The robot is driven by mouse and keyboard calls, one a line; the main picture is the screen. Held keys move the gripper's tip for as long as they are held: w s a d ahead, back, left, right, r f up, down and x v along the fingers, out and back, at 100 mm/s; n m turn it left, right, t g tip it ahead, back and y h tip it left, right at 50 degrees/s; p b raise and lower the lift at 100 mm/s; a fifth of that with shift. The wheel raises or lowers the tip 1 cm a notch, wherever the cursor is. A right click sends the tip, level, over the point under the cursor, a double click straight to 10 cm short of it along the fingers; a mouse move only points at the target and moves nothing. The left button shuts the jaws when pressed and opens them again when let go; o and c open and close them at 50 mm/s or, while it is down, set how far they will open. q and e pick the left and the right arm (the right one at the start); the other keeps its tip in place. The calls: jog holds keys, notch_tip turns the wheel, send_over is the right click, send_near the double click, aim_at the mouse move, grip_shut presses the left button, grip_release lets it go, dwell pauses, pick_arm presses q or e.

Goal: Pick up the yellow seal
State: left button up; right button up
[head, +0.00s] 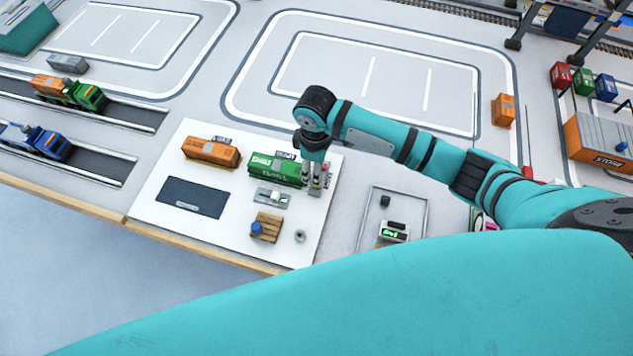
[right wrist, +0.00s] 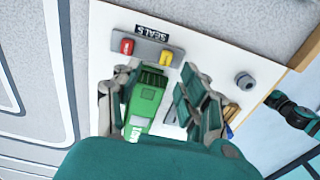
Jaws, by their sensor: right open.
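The yellow seal (right wrist: 166,58) stands in a grey holder (right wrist: 147,49) by a "SEALS" label, beside a red seal (right wrist: 127,46), in the right wrist view. My right gripper (right wrist: 160,82) is open, its fingers apart. The green container (right wrist: 146,100) shows between and below its fingers. The yellow seal lies just beyond the fingertips and appears untouched. In the head view my right gripper (head: 315,188) points down at the right end of the green container (head: 272,168) and hides most of the holder. My left gripper is not in view.
The white board (head: 160,208) also bears an orange container (head: 210,151), a dark pad (head: 193,197), a small grey device (head: 271,197), a wooden pallet (head: 266,228) and a round grey knob (head: 300,236). A framed tray (head: 362,232) lies to the right.

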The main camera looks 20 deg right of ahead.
jog(key=shift+s+f, duration=0.2)
jog(key=shift+f, duration=0.2)
jog(key=f, duration=0.2)
jog(key=f+p, duration=0.1)
jog(key=shift+s+f, duration=0.25)
jog(key=shift+f, duration=0.4)
jog(key=c, duration=0.7)
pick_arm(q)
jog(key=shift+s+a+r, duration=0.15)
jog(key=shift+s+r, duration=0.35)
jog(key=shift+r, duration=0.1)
pick_arm(e)
jog(key=shift+c, duration=0.6)
